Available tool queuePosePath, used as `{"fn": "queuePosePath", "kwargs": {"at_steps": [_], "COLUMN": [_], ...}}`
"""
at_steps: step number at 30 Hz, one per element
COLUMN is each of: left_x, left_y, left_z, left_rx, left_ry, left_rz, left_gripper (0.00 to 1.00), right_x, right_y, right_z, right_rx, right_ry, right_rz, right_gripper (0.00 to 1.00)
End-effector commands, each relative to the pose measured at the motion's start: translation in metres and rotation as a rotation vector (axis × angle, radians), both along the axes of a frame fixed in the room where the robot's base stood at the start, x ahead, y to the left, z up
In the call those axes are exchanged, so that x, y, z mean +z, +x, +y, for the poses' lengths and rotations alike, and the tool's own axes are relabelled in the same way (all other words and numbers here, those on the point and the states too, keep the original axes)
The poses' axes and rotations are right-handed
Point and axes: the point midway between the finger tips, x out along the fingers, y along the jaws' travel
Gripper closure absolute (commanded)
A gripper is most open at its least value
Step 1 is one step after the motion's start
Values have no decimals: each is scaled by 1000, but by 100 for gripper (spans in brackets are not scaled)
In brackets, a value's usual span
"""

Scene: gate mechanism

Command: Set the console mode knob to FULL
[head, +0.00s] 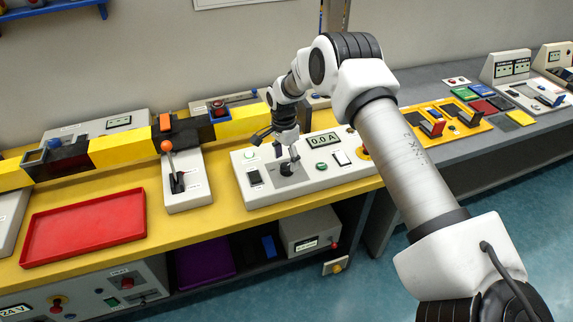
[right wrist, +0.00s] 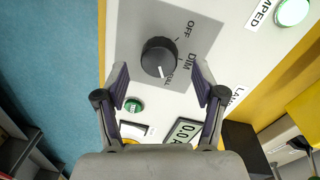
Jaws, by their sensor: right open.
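The black mode knob (right wrist: 158,57) sits on a grey plate on the white console (head: 330,172). In the right wrist view its white pointer line faces down toward the third, partly legible label, past OFF and DIM. My right gripper (right wrist: 160,78) is open, with one finger on each side of the knob and a visible gap to it. In the head view my right gripper (head: 287,158) points down over the grey plate and mostly hides the knob. My left gripper is not in view.
On the console are a green button (right wrist: 133,105), a 0.0 A display (head: 323,140) and switches. A lever box (head: 187,185) with an orange ball and a red tray (head: 85,228) stand to the left. A yellow-black gate bar (head: 120,150) runs behind.

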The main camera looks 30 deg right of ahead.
Motion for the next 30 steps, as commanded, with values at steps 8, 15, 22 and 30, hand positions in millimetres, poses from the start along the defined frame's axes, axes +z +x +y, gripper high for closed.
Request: {"fn": "queuePosePath", "kwargs": {"at_steps": [8,15,22,30], "left_x": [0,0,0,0], "left_y": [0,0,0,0], "left_z": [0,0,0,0], "left_rx": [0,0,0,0], "left_ry": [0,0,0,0], "left_rz": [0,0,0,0], "left_gripper": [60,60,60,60], "right_x": [70,91,91,91], "right_y": [5,6,6,6], "right_z": [0,0,0,0], "right_rx": [-1,0,0,0], "right_ry": [1,1,2,2], "right_rz": [0,3,3,3], "right_gripper": [31,31,31,31]}}
